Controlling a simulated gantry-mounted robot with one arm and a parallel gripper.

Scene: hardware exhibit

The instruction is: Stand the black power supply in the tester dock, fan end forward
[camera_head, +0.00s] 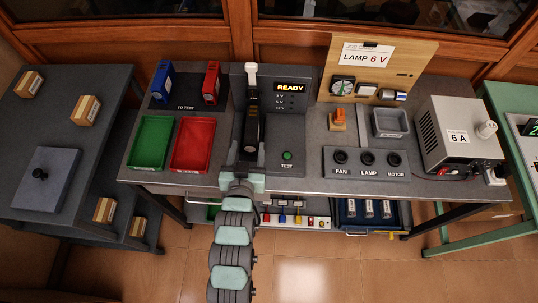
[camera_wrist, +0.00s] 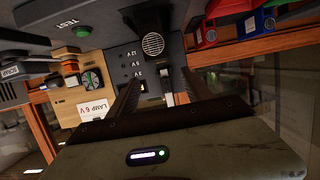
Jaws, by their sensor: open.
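The black power supply (camera_head: 250,130) stands in the slot of the dark tester dock (camera_head: 236,98), left of the READY display. In the wrist view the black power supply (camera_wrist: 153,22) shows its round fan grille facing my camera. A white lever-like part (camera_head: 251,74) rises at the back of the dock. My gripper (camera_head: 246,160) is at the front of the dock, at the near end of the supply. In the wrist view my gripper (camera_wrist: 158,80) has its two dark fingers spread, with nothing held between them. Whether a finger touches the supply cannot be told.
Blue (camera_head: 162,82) and red (camera_head: 211,83) units stand on the TO TEST mat at left. Green (camera_head: 152,142) and red (camera_head: 193,145) trays lie in front of them. The TEST button (camera_head: 287,155) is right of the dock. A LAMP 6 V board (camera_head: 376,72) stands farther right.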

